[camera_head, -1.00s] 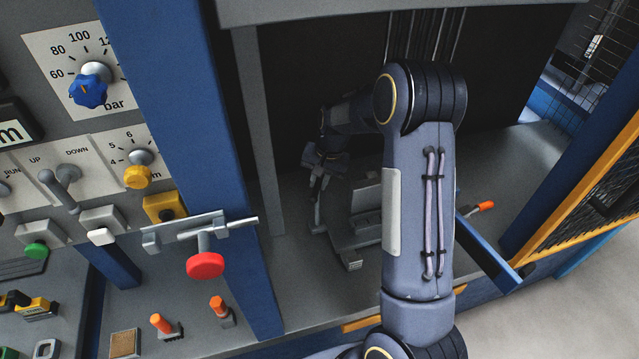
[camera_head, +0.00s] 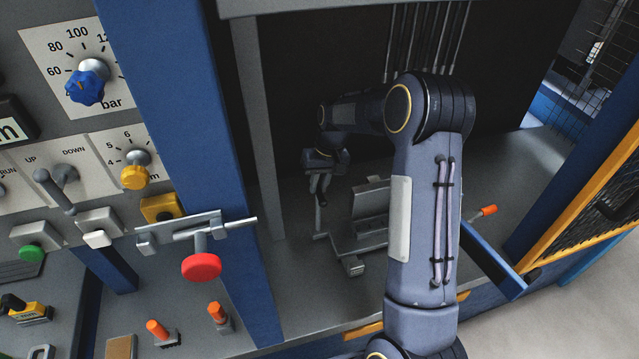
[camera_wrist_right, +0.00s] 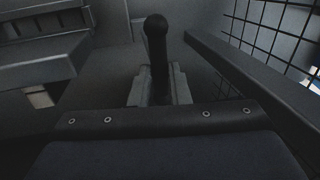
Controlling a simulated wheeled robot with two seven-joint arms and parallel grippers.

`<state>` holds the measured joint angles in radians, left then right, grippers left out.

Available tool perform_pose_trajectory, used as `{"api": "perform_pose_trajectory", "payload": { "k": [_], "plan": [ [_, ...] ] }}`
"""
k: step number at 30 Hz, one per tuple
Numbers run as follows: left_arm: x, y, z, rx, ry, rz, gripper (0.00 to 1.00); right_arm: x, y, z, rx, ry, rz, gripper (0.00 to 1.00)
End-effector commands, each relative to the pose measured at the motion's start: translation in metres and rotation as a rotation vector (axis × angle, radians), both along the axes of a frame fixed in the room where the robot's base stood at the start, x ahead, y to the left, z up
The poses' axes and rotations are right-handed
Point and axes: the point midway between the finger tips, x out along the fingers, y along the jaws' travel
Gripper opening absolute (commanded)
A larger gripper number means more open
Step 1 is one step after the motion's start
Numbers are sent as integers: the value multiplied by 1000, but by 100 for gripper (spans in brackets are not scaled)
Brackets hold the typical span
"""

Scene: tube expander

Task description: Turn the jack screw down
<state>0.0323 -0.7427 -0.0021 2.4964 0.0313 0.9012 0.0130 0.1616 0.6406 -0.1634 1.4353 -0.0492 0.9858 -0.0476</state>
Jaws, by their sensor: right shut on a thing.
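My right arm reaches into the dark machine bay in the head view. Its gripper (camera_head: 318,186) points down and is shut on what looks like the upright handle (camera_head: 320,213) of the jack screw, at the left side of a grey metal jack unit (camera_head: 349,243) on the bay floor. The contact is small and dark, so the exact grip is hard to make out. My left gripper is not in view.
A blue post (camera_head: 190,150) and control panel with knobs and levers stand left of the bay. A red-knobbed clamp (camera_head: 201,266) sticks out from the post. A blue bar (camera_head: 493,262) and yellow-framed mesh guard (camera_head: 585,190) bound the right side.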

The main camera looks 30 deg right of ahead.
Motion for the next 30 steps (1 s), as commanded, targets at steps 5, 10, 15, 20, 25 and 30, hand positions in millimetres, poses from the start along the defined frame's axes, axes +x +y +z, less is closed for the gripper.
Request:
{"api": "perform_pose_trajectory", "payload": {
  "k": [5,10,15,20,25,30],
  "plan": [
    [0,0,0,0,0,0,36,0,0,0,-1,0,5,0],
    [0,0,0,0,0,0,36,0,0,0,-1,0,5,0],
    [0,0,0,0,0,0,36,0,0,0,-1,0,4,38],
    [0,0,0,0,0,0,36,0,0,0,-1,0,3,38],
    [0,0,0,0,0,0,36,0,-1,4,-1,-1,3,38],
    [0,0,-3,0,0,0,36,0,-5,27,-2,-5,3,38]
  ]
}}
